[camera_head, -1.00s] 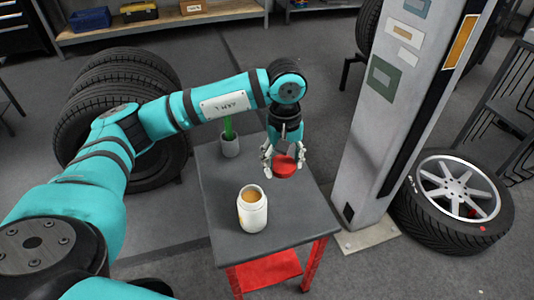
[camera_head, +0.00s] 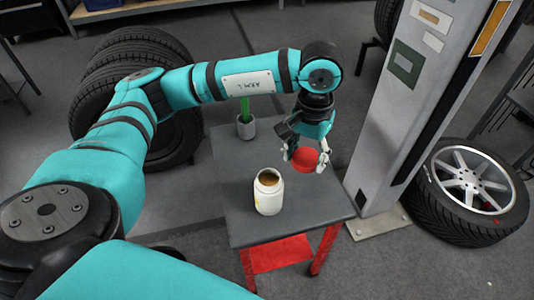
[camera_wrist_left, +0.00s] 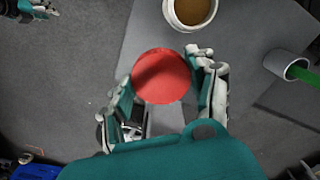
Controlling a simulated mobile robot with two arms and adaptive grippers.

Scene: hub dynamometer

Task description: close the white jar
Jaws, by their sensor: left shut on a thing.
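The white jar (camera_head: 269,194) stands upright and open on the dark table (camera_head: 300,222), with brown contents showing at its mouth. A red round lid (camera_head: 304,160) is between the fingers of my left gripper (camera_head: 306,162), to the right of the jar and behind it. In the left wrist view the red lid (camera_wrist_left: 162,76) sits between the fingertips, and the jar (camera_wrist_left: 190,14) is at the top edge, apart from it. My left gripper is shut on the lid. At the top left of the wrist view is another gripper (camera_wrist_left: 36,8), only partly seen.
A grey cup (camera_head: 246,128) with a green thing in it stands at the table's back left. A grey post (camera_head: 400,110) rises close to the table's right side.

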